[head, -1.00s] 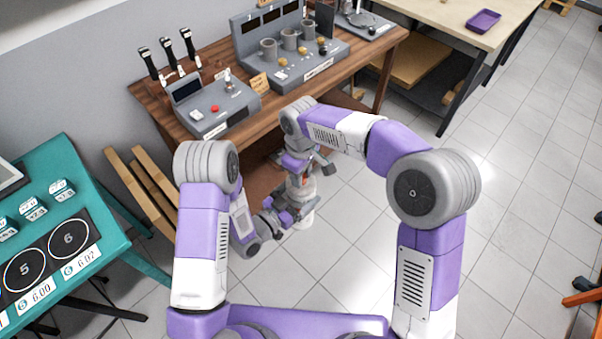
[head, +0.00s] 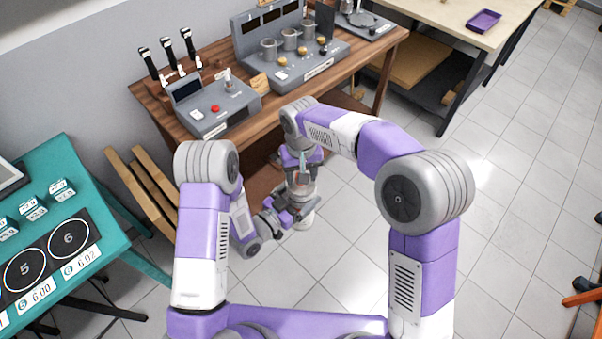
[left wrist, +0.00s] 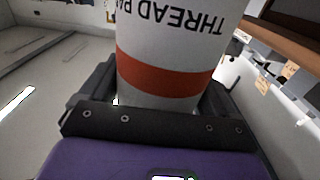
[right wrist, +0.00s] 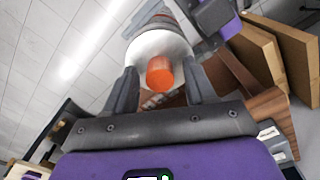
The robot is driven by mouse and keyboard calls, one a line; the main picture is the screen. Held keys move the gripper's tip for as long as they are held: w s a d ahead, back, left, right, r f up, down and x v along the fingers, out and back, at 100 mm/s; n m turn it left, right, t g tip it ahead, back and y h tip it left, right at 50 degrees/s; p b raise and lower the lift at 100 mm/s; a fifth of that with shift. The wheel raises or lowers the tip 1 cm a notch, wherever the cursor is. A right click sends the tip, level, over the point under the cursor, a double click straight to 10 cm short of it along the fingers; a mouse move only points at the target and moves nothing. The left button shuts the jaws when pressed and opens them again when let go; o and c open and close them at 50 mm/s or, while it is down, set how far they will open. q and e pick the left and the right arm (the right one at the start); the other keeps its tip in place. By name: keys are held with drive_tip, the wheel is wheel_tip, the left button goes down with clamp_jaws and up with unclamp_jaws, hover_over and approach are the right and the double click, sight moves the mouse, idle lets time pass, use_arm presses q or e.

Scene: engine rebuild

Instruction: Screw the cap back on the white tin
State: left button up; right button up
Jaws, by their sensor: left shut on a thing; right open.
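The white tin (head: 306,221) stands upright in my left gripper (head: 290,208), low in front of the wooden bench. In the left wrist view, the tin (left wrist: 165,70) has a red band and upside-down lettering, and sits between the fingers. My left gripper is shut on its side. In the right wrist view, an orange cylinder, seemingly the cap (right wrist: 160,74), shows at the middle of the tin's white top. My right gripper (right wrist: 160,68) is open above it, one finger on each side, with gaps visible. I cannot tell how tightly the cap sits.
The wooden bench (head: 160,110) behind carries a grey control box (head: 215,105) and a grey rack with cups (head: 290,50). A teal table (head: 100,225) stands at left. Wooden boards (head: 140,190) lean near the bench.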

drive_tip(key=shift+r, duration=2.2)
drive_tip(key=shift+c, duration=0.4)
wheel_tip(320, 180, up, 4)
drive_tip(key=n, duration=0.6)
drive_tip(key=shift+f, duration=0.25)
wheel_tip(320, 180, down, 8)
drive_tip(key=shift+f, duration=0.1)
